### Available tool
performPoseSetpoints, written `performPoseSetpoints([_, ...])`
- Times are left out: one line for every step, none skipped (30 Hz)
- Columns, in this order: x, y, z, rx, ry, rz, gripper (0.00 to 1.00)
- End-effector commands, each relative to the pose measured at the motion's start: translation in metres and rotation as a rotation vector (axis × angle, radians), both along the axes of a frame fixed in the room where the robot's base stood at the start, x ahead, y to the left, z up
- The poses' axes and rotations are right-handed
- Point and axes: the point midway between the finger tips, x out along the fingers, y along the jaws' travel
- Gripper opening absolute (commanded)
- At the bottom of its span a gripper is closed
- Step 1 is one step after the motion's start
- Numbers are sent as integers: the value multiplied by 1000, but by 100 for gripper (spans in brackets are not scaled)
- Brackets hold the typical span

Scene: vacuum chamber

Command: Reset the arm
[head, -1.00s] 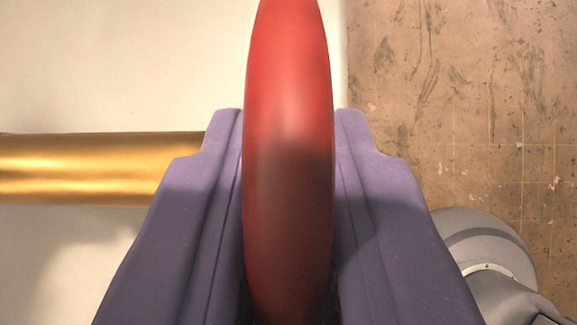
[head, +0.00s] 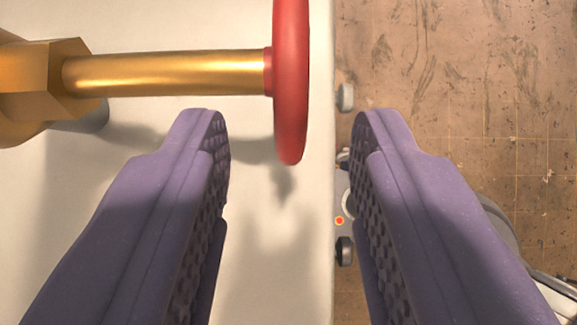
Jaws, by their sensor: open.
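My gripper (head: 290,118) is open and empty, with its two purple fingers wide apart and their textured inner pads showing. A red wheel (head: 291,85), seen edge-on, stands ahead of the fingertips, above the gap between them and apart from both. The wheel sits on the end of a golden shaft (head: 165,73) that runs left to a golden hexagonal fitting (head: 30,85). The upper end of the wheel is cut off by the picture's top edge.
A white surface (head: 270,270) lies under the shaft and ends at an edge near the middle. Small dark knobs (head: 345,97) and an orange-red light (head: 339,220) show beside that edge.

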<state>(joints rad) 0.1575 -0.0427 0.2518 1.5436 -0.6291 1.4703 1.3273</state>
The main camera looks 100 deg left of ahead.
Motion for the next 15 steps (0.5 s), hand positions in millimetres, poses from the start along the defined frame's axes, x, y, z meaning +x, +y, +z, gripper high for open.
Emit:
performPoseSetpoints([-1,3,4,0,-1,1,40])
performPoseSetpoints([-1,4,5,0,0,0,40])
performPoseSetpoints([-2,5,6,0,1,0,40])
performPoseSetpoints([-2,5,6,0,1,0,40])
performPoseSetpoints([-2,5,7,0,1,-1,40])
performPoseSetpoints([-2,5,7,0,1,-1,40])
performPoseSetpoints([-2,5,7,0,1,-1,40])
performPoseSetpoints([-2,5,6,0,1,-1,40])
performPoseSetpoints([-2,5,6,0,1,-1,40])
performPoseSetpoints([-2,5,6,0,1,-1,40])
performPoseSetpoints([-2,5,6,0,1,-1,40])
performPoseSetpoints([-2,5,6,0,1,-1,40])
performPoseSetpoints([-2,5,6,0,1,-1,40])
performPoseSetpoints([-2,5,6,0,1,-1,40])
performPoseSetpoints([-2,5,6,1,0,1,40])
